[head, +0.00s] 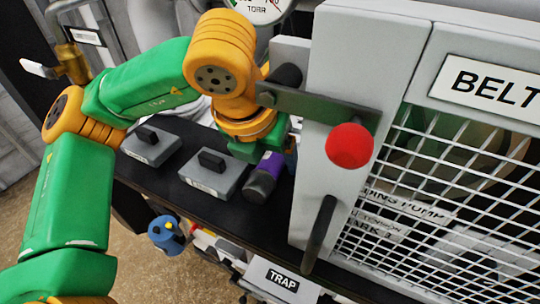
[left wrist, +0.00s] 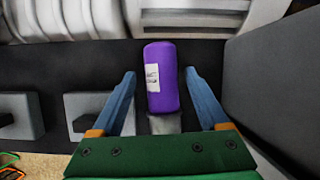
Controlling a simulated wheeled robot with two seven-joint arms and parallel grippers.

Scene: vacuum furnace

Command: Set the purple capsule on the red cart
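The purple capsule (head: 271,164) lies on a black shelf beside the cabinet, with a dark grey end toward the front. It also shows in the left wrist view (left wrist: 161,78), with a white label on its side. My left gripper (left wrist: 160,74) is open, with its blue fingers on either side of the capsule and a visible gap on each side. In the head view my wrist hides part of the capsule and most of the fingers. I cannot make out a red cart in either view. My right gripper is not in view.
Two grey lidded blocks with black handles (head: 150,146) (head: 212,175) sit on the black shelf (head: 180,190) left of the capsule. The grey cabinet (head: 350,60) with a red-knobbed lever (head: 349,146) stands close on the right. A blue object (head: 166,233) is below the shelf.

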